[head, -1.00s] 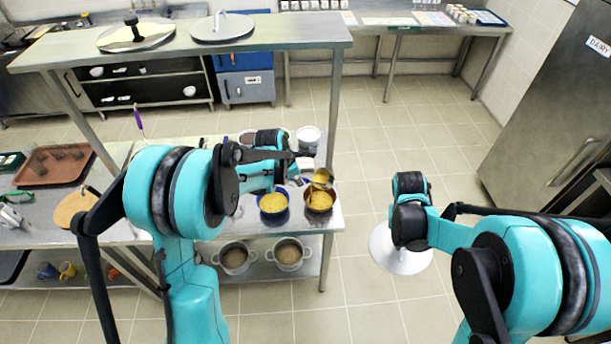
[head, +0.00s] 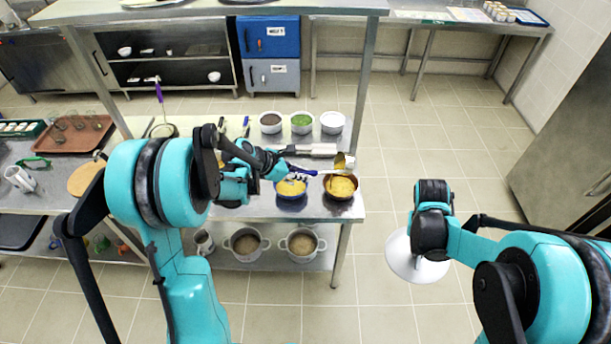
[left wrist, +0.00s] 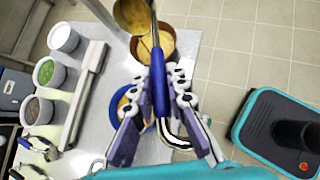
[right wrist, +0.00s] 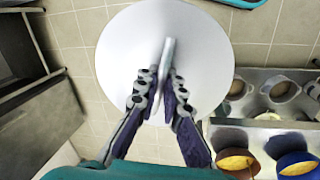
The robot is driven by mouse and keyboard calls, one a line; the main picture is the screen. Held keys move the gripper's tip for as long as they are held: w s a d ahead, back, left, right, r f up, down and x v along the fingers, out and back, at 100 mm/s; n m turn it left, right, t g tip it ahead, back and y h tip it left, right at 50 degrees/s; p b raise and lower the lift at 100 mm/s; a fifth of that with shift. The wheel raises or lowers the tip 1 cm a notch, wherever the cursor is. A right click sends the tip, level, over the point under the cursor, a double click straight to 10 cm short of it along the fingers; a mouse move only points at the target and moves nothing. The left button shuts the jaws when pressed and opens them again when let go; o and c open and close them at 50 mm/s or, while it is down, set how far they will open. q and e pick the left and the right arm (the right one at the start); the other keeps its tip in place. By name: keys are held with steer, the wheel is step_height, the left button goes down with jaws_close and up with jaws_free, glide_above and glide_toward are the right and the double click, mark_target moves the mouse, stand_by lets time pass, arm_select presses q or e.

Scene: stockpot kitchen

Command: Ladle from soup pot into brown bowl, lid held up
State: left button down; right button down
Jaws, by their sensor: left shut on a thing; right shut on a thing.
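My left gripper (head: 278,170) is shut on the blue handle of the ladle (left wrist: 160,92). The ladle's cup (head: 343,161) is above the far side of the brown bowl (head: 340,195), which holds yellow soup. It is tilted, with yellow on it; the left wrist view shows the cup (left wrist: 130,14) beside the bowl (left wrist: 168,42). A blue vessel (head: 291,194) with yellow contents stands left of the brown bowl. My right gripper (right wrist: 166,85) is shut on the handle of a round pale lid (right wrist: 125,50), held up clear of the counter. I cannot tell which vessel is the soup pot.
Three white tubs (head: 332,123) stand behind the bowls on the steel counter. Two pots (head: 246,243) (head: 301,244) stand on the lower shelf. A raised shelf (head: 210,10) crosses behind. A brown tray (head: 75,135) is at left. Open floor lies right of the counter.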

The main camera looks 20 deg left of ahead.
arm_select(q)
steer(key=s+a+f+t+h+b, duration=0.1)
steer(key=f+b, duration=0.5)
steer(key=b, duration=0.6)
steer(key=a+f+n+t+h+b, duration=0.1)
steer(key=f+t+h+b, duration=0.3)
steer(key=b, duration=0.8)
steer(key=shift+s+a+f+h+b, duration=0.35)
steer(key=shift+a+f+h, duration=0.2)
steer(key=shift+f+h, duration=0.65)
stand_by(1.6)
